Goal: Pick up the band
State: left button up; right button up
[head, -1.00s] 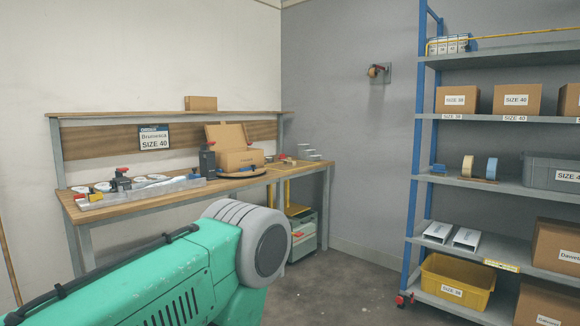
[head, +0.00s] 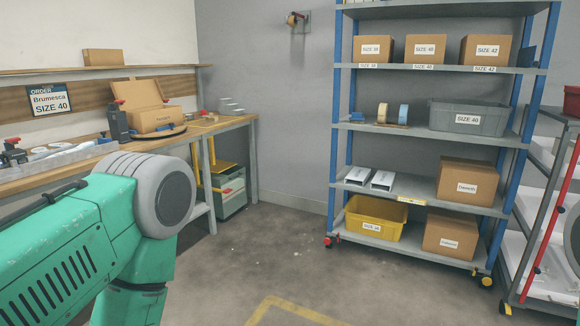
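I cannot make out a band for certain in the head view. Two round rolls, one tan (head: 382,113) and one pale blue (head: 403,114), stand on the second shelf of the rack. A small yellowish ring-like item (head: 209,118) lies near the right end of the workbench (head: 232,123), too small to identify. An open cardboard box (head: 155,119) sits on a dark round base on the bench. My green arm comes in from the left in front of the bench. Neither gripper is in view.
A blue-post rack (head: 339,140) on wheels holds size-labelled cartons, a grey bin (head: 467,117) and a yellow bin (head: 375,217). A second rack (head: 545,155) stands at the far right. A grey cabinet (head: 228,190) is under the bench. The floor (head: 290,250) between is clear.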

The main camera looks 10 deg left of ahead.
aim_at(216, 118)
jog(key=i+j+u, duration=0.25)
jog(key=i, duration=0.7)
jog(key=i+u, duration=0.3)
jog(key=i, duration=0.65)
